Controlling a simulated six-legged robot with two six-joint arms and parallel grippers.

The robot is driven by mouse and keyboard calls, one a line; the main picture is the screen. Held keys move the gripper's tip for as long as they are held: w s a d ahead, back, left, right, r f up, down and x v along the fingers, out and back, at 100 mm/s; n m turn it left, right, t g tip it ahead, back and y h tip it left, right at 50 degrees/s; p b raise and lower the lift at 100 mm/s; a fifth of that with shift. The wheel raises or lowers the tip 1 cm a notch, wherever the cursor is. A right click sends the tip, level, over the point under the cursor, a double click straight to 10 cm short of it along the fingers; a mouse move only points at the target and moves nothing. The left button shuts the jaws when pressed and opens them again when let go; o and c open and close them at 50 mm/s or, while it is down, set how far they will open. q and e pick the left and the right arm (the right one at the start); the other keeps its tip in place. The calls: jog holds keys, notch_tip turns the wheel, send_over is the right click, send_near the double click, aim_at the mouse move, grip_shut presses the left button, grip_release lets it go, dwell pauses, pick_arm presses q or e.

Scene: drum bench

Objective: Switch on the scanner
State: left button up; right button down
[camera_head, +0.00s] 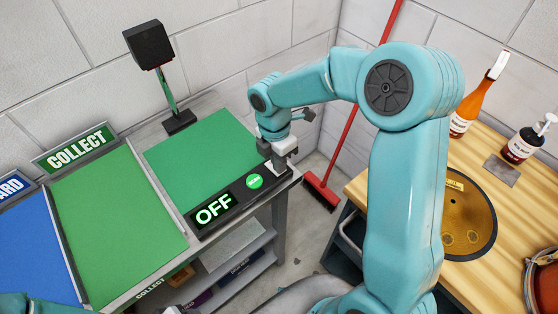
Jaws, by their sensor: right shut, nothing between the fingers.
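The scanner stands on the bench at the left, with a black scanner head (150,46) on a post above a green mat (205,150). Its front panel shows a display (213,210) reading OFF in white-green letters. A round green button (254,182) sits on the panel to the right of the display. My right gripper (277,170) is shut and empty, pointing down just right of the green button, apart from it in the picture. Whether it touches the panel's end is hard to tell. My left gripper is out of view; only a bit of my left arm shows at the bottom left.
A green COLLECT tray (115,225) and a blue tray (35,250) lie left of the scanner. A red broom (330,180) leans behind. A wooden bench (510,190) at right holds an orange bottle (475,95), a dark pump bottle (524,143) and a round yellow plate (465,215).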

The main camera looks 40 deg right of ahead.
jog(key=shift+f+b, duration=0.35)
jog(key=shift+f, duration=0.05)
jog(key=shift+s+r, duration=0.15)
jog(key=shift+w+r+p, duration=0.25)
jog(key=shift+w+p, duration=0.25)
jog(key=shift+p, duration=0.05)
jog(key=shift+w, duration=0.4)
jog(key=shift+s+a, duration=0.1)
